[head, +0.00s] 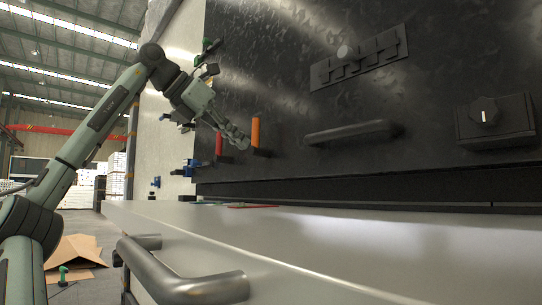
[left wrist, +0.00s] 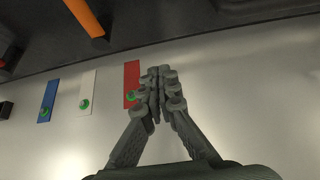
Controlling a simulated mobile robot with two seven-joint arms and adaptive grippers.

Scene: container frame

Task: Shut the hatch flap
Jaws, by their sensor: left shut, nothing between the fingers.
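A light grey panel (head: 350,235), which looks like the hatch flap, juts out almost level below the dark upright panel. A thick dark bar handle (head: 185,280) is on its near side. I cannot see its hinge clearly. My left gripper (head: 243,141) is shut and empty, in front of the dark panel near an orange lever (head: 256,132). In the left wrist view the closed fingers (left wrist: 159,92) show against a pale metal surface, beside a red strip (left wrist: 131,80). My right gripper is in neither view.
The dark panel (head: 290,60) carries another bar handle (head: 352,132), a slotted plate (head: 360,58) and a knob box (head: 496,120). A red lever (head: 219,143) and blue fittings (head: 190,167) are at the left. A cardboard box (head: 76,252) lies on the floor.

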